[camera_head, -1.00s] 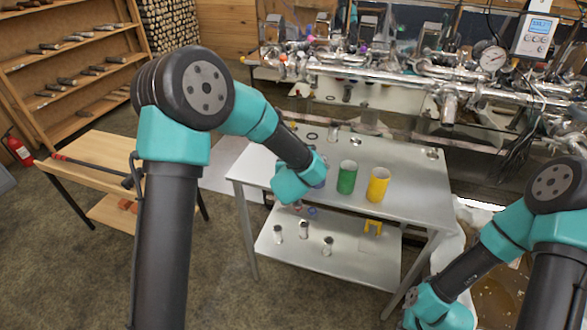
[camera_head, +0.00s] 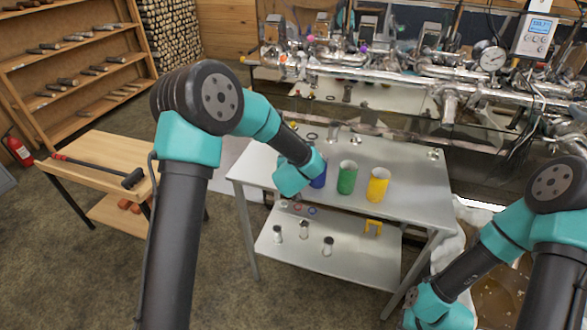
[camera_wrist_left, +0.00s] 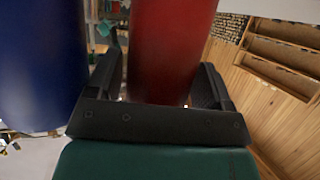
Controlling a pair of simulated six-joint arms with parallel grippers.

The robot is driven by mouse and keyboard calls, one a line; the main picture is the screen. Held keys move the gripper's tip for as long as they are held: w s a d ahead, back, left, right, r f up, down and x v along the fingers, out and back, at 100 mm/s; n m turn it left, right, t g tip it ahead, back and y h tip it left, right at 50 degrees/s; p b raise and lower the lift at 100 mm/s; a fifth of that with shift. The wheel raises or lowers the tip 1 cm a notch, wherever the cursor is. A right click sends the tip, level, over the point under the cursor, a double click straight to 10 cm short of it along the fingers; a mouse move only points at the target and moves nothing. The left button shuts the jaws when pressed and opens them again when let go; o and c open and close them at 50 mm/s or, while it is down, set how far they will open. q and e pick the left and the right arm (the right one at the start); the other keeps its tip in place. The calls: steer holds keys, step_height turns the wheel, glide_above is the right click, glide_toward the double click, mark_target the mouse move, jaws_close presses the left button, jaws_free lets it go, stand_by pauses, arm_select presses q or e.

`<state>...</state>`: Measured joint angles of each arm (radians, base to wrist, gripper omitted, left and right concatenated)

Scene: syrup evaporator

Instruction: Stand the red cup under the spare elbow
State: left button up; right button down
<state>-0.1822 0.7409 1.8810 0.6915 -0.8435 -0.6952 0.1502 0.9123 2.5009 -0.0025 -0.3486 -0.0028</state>
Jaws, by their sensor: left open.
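The red cup (camera_wrist_left: 168,45) stands between the two fingers of my left gripper (camera_wrist_left: 158,82) in the left wrist view. The fingers are open, one on each side of it; whether either touches it I cannot tell. In the head view my left wrist hides the red cup and the fingers. The blue cup (camera_head: 318,172) is just right of my left wrist; it also fills the left of the wrist view (camera_wrist_left: 40,65). Shiny pipework (camera_head: 440,85) runs above the back of the table, but I cannot tell which piece is the spare elbow. My right gripper is out of view.
The green cup (camera_head: 347,178) and yellow cup (camera_head: 378,186) stand in a row right of the blue one on the metal table (camera_head: 420,195). A lower shelf (camera_head: 290,252) holds small fittings. A wooden bench (camera_head: 90,165) stands at left.

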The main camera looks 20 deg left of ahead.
arm_select(q)
steer(key=c, duration=0.8)
steer(key=v, duration=0.5)
steer(key=f+v, duration=0.1)
steer(key=v, duration=0.5)
steer(key=d+v, duration=0.1)
steer(key=v, duration=0.4)
steer(key=shift+s+d, duration=0.15)
steer(key=shift+s, duration=0.3)
